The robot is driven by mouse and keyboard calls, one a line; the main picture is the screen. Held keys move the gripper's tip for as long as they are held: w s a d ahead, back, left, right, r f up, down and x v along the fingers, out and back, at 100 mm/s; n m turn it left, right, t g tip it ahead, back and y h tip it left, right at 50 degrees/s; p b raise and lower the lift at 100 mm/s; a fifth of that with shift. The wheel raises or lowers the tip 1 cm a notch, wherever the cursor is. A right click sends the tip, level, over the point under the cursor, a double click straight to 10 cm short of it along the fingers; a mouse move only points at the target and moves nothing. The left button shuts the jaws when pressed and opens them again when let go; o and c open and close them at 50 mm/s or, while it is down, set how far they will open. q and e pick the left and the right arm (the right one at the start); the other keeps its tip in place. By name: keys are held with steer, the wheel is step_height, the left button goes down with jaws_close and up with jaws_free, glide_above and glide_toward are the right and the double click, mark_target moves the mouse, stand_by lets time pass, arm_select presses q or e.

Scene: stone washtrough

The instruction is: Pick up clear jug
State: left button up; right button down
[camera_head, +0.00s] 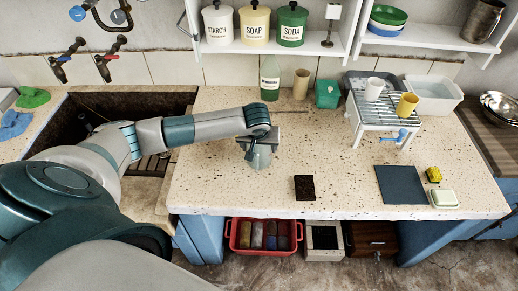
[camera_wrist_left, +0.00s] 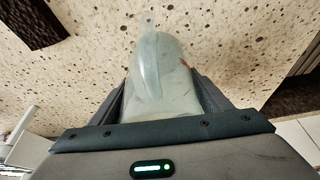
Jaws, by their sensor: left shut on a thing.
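The clear jug (camera_wrist_left: 160,75) is a see-through vessel in the left wrist view, between the two fingers of my left gripper (camera_wrist_left: 165,100). The fingers press on its sides. In the head view my left gripper (camera_head: 258,158) is over the speckled stone counter, left of its middle, and my arm hides most of the jug. A small part of the jug shows below the fingers. I cannot tell whether the jug touches the counter. My right gripper is in neither view.
The dark brown block (camera_head: 305,188) and blue-grey mat (camera_head: 401,185) lie on the counter (camera_head: 230,190) to the right. A green bottle (camera_head: 270,78), beige cup (camera_head: 301,84) and small rack (camera_head: 380,108) with mugs stand behind. The sink (camera_head: 85,110) is at left.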

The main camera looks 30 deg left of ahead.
arm_select(q)
steer(key=shift+r, duration=0.1)
steer(key=shift+w+r+b, duration=0.1)
steer(key=shift+r+b, duration=0.35)
steer(key=shift+r, duration=0.05)
steer(key=s+d+r+b, duration=0.2)
steer(key=d+r+b, duration=0.3)
steer(key=d+r, duration=0.5)
steer(key=shift+s+d+b, duration=0.35)
steer(key=shift+d+b, duration=0.05)
steer(key=shift+d, duration=0.3)
